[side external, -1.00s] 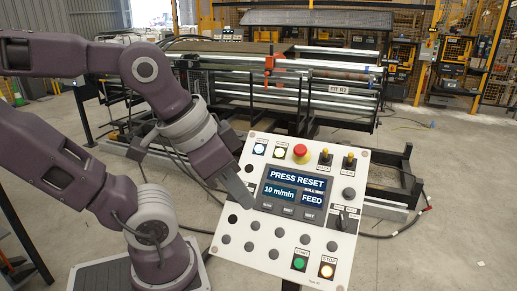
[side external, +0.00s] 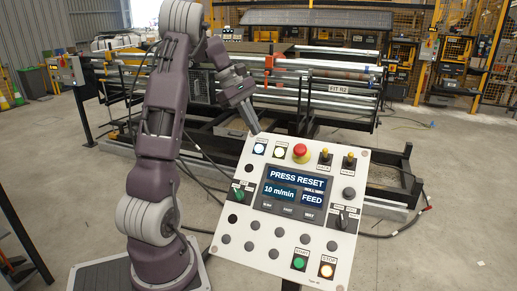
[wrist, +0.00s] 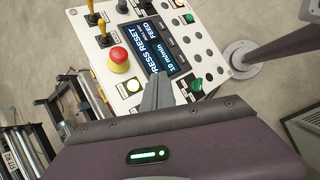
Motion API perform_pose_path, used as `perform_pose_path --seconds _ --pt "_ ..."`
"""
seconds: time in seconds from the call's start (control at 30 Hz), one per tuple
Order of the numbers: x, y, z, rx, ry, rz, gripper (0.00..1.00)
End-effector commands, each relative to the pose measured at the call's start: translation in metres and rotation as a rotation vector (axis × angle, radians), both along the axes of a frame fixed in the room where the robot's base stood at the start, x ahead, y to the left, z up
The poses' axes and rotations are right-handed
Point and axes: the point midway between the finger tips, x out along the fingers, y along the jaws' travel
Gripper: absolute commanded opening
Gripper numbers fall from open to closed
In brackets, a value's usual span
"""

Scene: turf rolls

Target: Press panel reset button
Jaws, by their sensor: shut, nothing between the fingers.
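The white control panel (side external: 230,222) stands tilted, and its screen (side external: 297,180) reads "PRESS RESET". Near its top left corner are a blue-lit button (side external: 259,149) and a white-lit button (side external: 279,152); their small labels are too blurred to read. My gripper (side external: 256,131) is shut and empty, its fingertips by the panel's top edge near the blue-lit button. I cannot tell whether they touch the panel. In the wrist view, the shut fingers (wrist: 157,82) point over the panel beside the white-lit button (wrist: 133,86); the blue-lit button is hidden there.
A red mushroom button (side external: 300,152) on a yellow collar stands out beside the lit buttons, with two yellow toggles (side external: 325,156) to its right. A green rotary switch (side external: 239,195) is at the left. The roller machine (side external: 330,100) stands behind the panel.

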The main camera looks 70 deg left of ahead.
Motion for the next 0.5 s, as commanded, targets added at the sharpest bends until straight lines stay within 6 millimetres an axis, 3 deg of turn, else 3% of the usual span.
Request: perform_pose_path --seconds 0.1,0.2,0.5 --pt "-0.007 0.025 -0.012 -0.037 0.017 0.084 0.00" --pt "-0.009 0.033 -0.017 -0.051 0.020 0.116 0.00" --pt "-0.009 0.034 -0.017 -0.054 0.021 0.120 0.00"
